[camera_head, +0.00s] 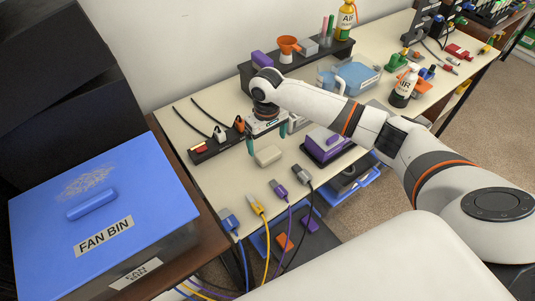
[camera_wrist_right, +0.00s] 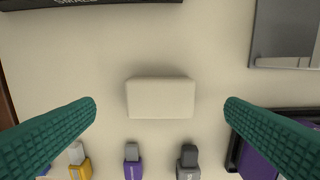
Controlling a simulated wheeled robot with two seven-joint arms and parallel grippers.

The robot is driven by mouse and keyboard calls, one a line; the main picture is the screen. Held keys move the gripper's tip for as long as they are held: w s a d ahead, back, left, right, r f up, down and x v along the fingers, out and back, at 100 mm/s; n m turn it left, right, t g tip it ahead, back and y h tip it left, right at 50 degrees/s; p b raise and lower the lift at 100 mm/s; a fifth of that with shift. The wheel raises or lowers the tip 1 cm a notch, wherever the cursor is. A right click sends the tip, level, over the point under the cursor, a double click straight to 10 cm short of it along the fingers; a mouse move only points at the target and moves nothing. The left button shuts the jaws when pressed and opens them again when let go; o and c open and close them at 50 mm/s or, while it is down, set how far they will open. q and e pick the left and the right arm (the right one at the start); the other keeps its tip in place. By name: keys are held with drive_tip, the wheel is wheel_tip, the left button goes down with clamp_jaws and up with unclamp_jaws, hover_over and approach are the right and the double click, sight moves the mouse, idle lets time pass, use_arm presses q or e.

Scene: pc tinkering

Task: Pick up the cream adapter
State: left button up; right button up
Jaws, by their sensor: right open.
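The cream adapter (camera_head: 268,156) is a small pale block lying on the cream table. It also shows in the right wrist view (camera_wrist_right: 160,98), centred between my fingers and apart from both. My right gripper (camera_head: 268,145) is open, with teal fingers, just above and around the adapter in the head view. In the right wrist view my right gripper (camera_wrist_right: 160,112) has its two fingertips wide apart to the left and right of the adapter. My left gripper does not show.
Cable plugs, yellow (camera_head: 255,204), purple (camera_head: 278,188) and grey (camera_head: 303,174), lie in front of the adapter. A black power strip (camera_head: 205,155) is behind to the left. A purple box (camera_head: 325,146) stands right. The blue fan bin (camera_head: 130,185) is far left.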

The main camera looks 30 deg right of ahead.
sight(268, 152)
drive_tip(key=shift+f, duration=0.3)
drive_tip(key=f, duration=0.4)
drive_tip(key=shift+s+f, duration=0.15)
drive_tip(key=shift+s, duration=0.1)
drive_tip(key=shift+f, duration=0.25)
drive_tip(key=shift+c, duration=0.5)
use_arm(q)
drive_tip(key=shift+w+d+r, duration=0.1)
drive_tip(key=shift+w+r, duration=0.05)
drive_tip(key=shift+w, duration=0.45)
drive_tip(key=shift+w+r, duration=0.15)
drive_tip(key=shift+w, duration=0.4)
use_arm(e)
drive_tip(key=c, duration=1)
